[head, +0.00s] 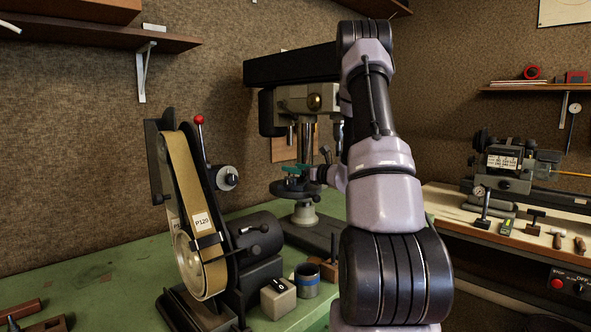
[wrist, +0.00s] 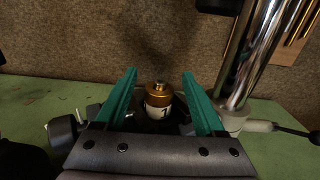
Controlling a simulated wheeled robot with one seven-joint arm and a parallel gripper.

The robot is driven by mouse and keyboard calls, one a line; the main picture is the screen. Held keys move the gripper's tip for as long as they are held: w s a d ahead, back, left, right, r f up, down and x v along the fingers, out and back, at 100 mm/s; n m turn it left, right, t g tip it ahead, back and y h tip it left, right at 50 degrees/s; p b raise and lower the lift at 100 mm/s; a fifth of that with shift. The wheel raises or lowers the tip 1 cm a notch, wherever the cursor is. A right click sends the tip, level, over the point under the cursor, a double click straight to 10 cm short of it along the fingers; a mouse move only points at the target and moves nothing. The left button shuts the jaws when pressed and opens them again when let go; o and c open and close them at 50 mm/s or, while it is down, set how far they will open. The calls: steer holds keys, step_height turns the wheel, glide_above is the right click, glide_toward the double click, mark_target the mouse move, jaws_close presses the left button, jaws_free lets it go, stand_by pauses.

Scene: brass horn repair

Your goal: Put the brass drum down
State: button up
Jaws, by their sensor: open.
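The brass drum (wrist: 158,94) shows in the wrist view as a small upright gold cylinder with a knob on top and a white band marked 1. It stands on something dark, mostly hidden by my gripper. My gripper (wrist: 160,92) is open, its two green fingers spread to either side of the drum with gaps between. In the head view my gripper (head: 297,169) is at the drill press, just above its round table (head: 292,187). I cannot make out the drum there.
The drill press column (wrist: 258,50) rises close on the right in the wrist view. A belt sander (head: 190,210) stands on the green bench at left, with a block marked 0 (head: 278,298) and a blue-banded cup (head: 307,281) before it. A lathe (head: 510,165) is at right.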

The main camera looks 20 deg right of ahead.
steer(key=shift+r, duration=0.15)
steer(key=shift+s+d, duration=0.15)
steer(key=shift+s, duration=0.1)
steer(key=v, duration=1.1)
steer(key=s+a+r+n+g+y, duration=0.1)
steer(key=s+a+r+n+g, duration=0.3)
steer(key=a, duration=0.4)
steer(key=s+a+r+n+g+y, duration=0.1)
steer(key=s+a+n+g+y, duration=0.15)
steer(key=s+a+n, duration=0.45)
steer(key=s+a+r+n+g+y, duration=0.1)
steer(key=s+a+r+n+g, duration=0.15)
steer(key=a+n+g, duration=0.4)
steer(key=s+a+r+n+t+h, duration=0.1)
steer(key=s+r+n+t+h, duration=0.2)
steer(key=s+n+h, duration=0.6)
steer(key=s+r+n, duration=0.1)
steer(key=s, duration=0.2)
steer(key=shift+s+r+t, duration=0.3)
steer(key=shift+r, duration=0.1)
steer(key=shift+a, duration=0.15)
